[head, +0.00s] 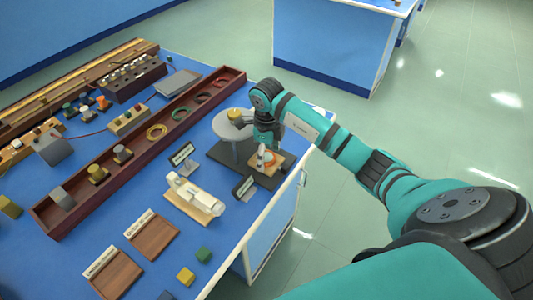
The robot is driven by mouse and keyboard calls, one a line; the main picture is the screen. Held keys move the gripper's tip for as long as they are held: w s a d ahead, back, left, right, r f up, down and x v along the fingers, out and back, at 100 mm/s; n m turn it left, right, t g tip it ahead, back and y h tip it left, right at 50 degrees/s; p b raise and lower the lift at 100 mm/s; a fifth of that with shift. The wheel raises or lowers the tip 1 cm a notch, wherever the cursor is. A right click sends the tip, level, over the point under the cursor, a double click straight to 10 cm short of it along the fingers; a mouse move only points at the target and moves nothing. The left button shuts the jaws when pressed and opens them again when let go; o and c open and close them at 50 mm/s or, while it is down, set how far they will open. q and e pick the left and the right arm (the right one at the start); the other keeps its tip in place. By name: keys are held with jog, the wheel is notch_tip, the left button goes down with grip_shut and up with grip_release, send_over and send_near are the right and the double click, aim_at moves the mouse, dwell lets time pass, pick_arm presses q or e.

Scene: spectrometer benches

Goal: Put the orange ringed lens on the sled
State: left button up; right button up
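My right gripper (265,148) points down at the right end of the bench, over a small wooden plate (284,160) on a dark base, which looks like the sled. A small orange and pale thing (268,157), which looks like the orange ringed lens, is right under its fingertips, at the plate. The fingers are too small and too close to it to tell whether they hold it or whether it rests on the plate. My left gripper is not in view.
A round grey table (229,126) with a yellow piece (235,115) stands just left of the gripper. A long dark red tray (183,110) holds rings and cylinders. A white instrument (193,196), small signs and two brown trays (152,236) lie nearer. The bench edge is close on the right.

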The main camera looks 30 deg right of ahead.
aim_at(266, 156)
jog(key=shift+r, duration=0.2)
notch_tip(266, 156, up, 12)
jog(key=b, duration=0.1)
dwell(0.3)
